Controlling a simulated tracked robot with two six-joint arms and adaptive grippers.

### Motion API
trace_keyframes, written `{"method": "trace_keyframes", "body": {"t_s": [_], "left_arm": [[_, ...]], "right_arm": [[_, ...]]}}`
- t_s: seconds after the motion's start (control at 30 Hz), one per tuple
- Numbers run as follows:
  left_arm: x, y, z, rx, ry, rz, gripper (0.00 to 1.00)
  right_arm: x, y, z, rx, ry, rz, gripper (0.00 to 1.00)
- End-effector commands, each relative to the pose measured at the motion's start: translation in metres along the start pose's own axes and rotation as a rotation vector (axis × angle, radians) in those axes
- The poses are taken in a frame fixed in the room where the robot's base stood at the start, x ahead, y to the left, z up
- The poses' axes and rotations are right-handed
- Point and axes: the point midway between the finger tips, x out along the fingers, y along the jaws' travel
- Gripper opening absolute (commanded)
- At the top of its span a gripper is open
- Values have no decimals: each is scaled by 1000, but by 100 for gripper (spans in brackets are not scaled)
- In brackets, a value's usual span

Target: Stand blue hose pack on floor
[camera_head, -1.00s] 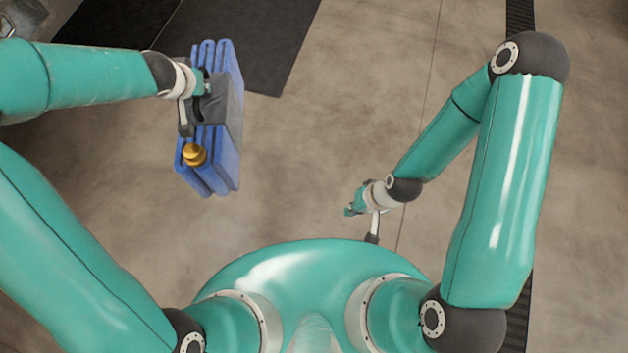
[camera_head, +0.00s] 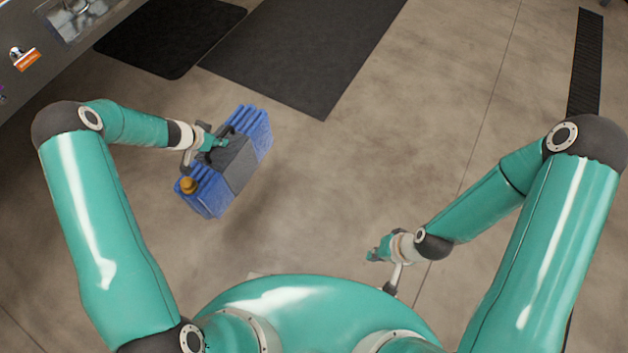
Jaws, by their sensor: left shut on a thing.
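The blue hose pack (camera_head: 258,132) is a ribbed blue block with a dark grey band and handle across its middle and a brass fitting (camera_head: 188,186) at its near end. My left gripper (camera_head: 212,142) is shut on the pack's dark handle. The pack looks upright, with a soft shadow on the floor to its lower right; I cannot tell whether its underside touches the floor. My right gripper (camera_head: 380,255) is away from the pack, low over the floor at centre right, with nothing seen in it. Its fingers are too small to read.
A dark mat (camera_head: 305,50) and a black mat (camera_head: 170,35) lie on the floor behind the pack. A grey counter (camera_head: 50,75) with a sink and an orange-labelled item (camera_head: 26,60) is at upper left. A dark floor grate (camera_head: 586,65) runs at right. The concrete between is clear.

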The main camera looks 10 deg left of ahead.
Motion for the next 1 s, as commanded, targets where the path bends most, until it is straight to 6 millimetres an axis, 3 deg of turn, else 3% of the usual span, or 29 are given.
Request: {"method": "trace_keyframes", "body": {"t_s": [0.27,0.8,1.0], "left_arm": [[12,-2,7,9,6,1,0],[105,-3,66,8,6,0,0],[127,-3,79,9,7,0,0]], "right_arm": [[10,4,0,0,0,0,0],[78,28,0,0,0,0,0],[90,32,0,0,0,0,0]]}}
